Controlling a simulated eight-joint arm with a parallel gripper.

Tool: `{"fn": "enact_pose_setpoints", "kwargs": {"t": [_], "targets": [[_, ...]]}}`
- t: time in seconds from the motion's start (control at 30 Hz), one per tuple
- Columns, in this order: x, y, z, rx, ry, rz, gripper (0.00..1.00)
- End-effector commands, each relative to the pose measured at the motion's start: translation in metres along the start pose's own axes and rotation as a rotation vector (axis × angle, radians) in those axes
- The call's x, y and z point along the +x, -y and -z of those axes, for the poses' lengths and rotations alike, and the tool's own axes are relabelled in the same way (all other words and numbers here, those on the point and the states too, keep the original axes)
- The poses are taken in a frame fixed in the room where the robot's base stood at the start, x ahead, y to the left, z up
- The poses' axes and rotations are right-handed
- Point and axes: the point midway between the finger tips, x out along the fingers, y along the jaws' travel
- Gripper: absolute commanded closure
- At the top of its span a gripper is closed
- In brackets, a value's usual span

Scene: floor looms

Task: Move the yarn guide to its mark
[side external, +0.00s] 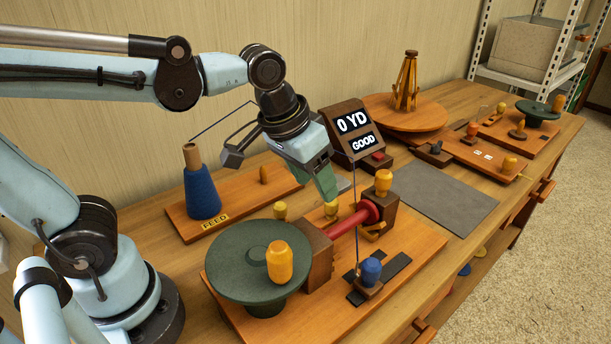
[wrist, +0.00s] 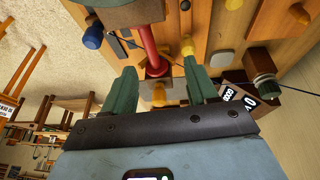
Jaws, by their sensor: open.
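The likely yarn guide is a small wooden block with a blue knob (side external: 371,270), standing on dark strips (side external: 397,265) at the front of the winder board. The blue knob also shows at upper left in the wrist view (wrist: 93,37). I cannot tell which marking is its mark. My gripper (side external: 328,190) hangs above the back of the red spool (side external: 352,222), behind and left of the blue knob. In the wrist view my gripper (wrist: 159,66) has its green fingers spread apart, with the red spool's end showing between them and nothing held.
A green crank disc (side external: 258,258) with a yellow knob (side external: 280,262) stands front left. A blue yarn cone (side external: 201,192) stands behind it. The display (side external: 352,130) reads "0 YD GOOD". Yarn runs past the display down to the blue-knobbed block. A bare grey mat (side external: 440,196) lies right.

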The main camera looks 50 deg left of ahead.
Motion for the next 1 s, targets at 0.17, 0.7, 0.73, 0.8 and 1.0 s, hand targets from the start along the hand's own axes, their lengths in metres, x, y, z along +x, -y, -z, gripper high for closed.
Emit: {"fn": "enact_pose_setpoints", "kwargs": {"t": [0.17,0.7,0.73,0.8,1.0], "targets": [[0.001,-0.055,0.014,0.004,0.164,0.004,0.42],[0.015,-0.126,0.01,-0.001,0.364,0.081,0.42],[0.018,-0.125,0.009,-0.001,0.364,0.081,0.42],[0.025,-0.125,0.006,-0.001,0.363,0.081,0.42],[0.054,-0.122,-0.004,-0.001,0.362,0.08,0.42]]}}
